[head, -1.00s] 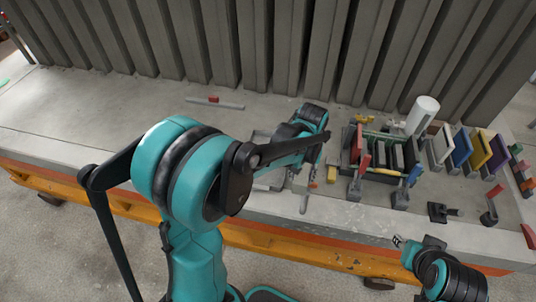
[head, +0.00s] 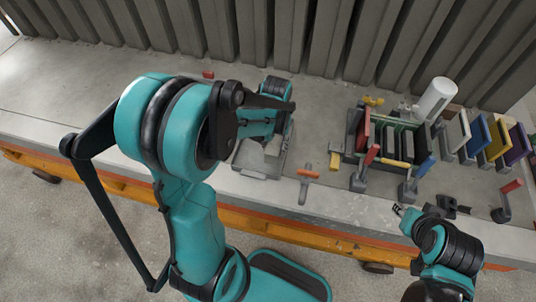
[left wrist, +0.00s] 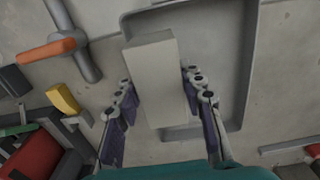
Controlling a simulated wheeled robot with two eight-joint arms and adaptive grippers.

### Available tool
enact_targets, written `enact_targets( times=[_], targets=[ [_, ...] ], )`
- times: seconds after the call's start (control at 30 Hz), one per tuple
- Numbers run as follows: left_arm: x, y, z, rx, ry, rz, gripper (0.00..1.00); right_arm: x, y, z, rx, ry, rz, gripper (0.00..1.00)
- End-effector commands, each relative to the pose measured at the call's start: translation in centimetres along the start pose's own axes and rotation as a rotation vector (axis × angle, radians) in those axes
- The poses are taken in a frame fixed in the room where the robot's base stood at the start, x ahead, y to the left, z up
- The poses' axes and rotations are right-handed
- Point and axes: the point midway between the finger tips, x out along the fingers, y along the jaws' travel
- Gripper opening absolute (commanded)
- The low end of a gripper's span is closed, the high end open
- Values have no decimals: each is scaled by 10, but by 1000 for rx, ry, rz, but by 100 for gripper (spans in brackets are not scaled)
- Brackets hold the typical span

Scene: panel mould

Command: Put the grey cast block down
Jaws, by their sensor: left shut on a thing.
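The grey cast block (left wrist: 155,80) is a pale rectangular bar between the two fingers of my left gripper (left wrist: 158,84) in the left wrist view. The fingers are shut on its long sides. Below it is a shallow grey tray (left wrist: 245,60) with a raised rim. The block overlaps the tray in this view; I cannot tell whether it touches the tray floor. In the head view my left gripper (head: 276,130) is over the tray (head: 257,172), and my arm partly hides the block. My right gripper (head: 399,210) is small, in front of the table's edge; its jaw state is unclear.
A tool with an orange handle (head: 308,172) lies just right of the tray. Further right stand a dark rack (head: 388,135) with panels, a white cylinder (head: 436,98) and several coloured panels. Ribbed grey panels (head: 300,35) line the back.

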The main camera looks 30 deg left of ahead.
Motion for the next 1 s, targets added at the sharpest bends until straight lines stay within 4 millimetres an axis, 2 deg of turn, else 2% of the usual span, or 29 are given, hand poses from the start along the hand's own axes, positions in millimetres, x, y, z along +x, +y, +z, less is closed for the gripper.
enact_targets(
  times=[0.03,0.17,0.27,0.5,0.9,0.93,1.0],
  targets=[
    [7,-8,1,-5,0,0,0,3,0,2,0,0,0,34],
    [12,-19,3,-2,0,0,0,5,0,4,0,0,0,34],
    [17,-21,3,0,0,0,0,7,0,5,0,0,0,34],
    [52,-20,3,1,0,0,0,20,0,14,0,0,0,34],
    [56,-20,3,0,0,0,0,23,0,16,0,0,0,34],
    [56,-20,3,0,0,0,44,22,0,16,0,0,0,34],
    [55,-20,3,0,0,0,60,22,0,15,0,0,0,34]
  ],
)
